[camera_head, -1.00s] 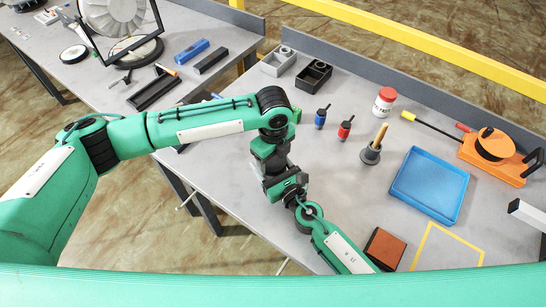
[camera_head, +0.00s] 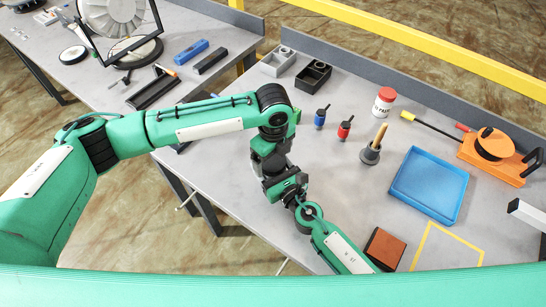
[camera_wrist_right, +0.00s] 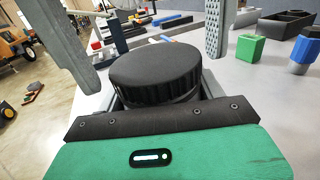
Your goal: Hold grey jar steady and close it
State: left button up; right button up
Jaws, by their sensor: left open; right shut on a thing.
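A black ribbed round lid (camera_wrist_right: 155,75) fills the middle of the right wrist view. The jar body below it is almost wholly hidden, so I cannot tell how firmly the lid sits. My right gripper (camera_wrist_right: 160,98) is shut on the grey jar under the lid. My left gripper (camera_wrist_right: 152,70) comes from above, open, with one grey finger on each side of the lid and gaps visible. In the head view my left gripper (camera_head: 287,187) hangs over the table's left front edge, close to my right arm's end; the jar is hidden there.
The grey table (camera_head: 330,160) holds a blue tray (camera_head: 440,212), an orange reel (camera_head: 492,150), a red-and-white pot (camera_head: 384,102), red (camera_head: 345,131) and blue (camera_head: 320,120) bottles, a grey pot with a brush (camera_head: 370,154) and a brown block (camera_head: 384,249). The middle is clear.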

pick_arm(q)
jog(key=shift+r, duration=1.95)
jog(key=shift+c, duration=0.3)
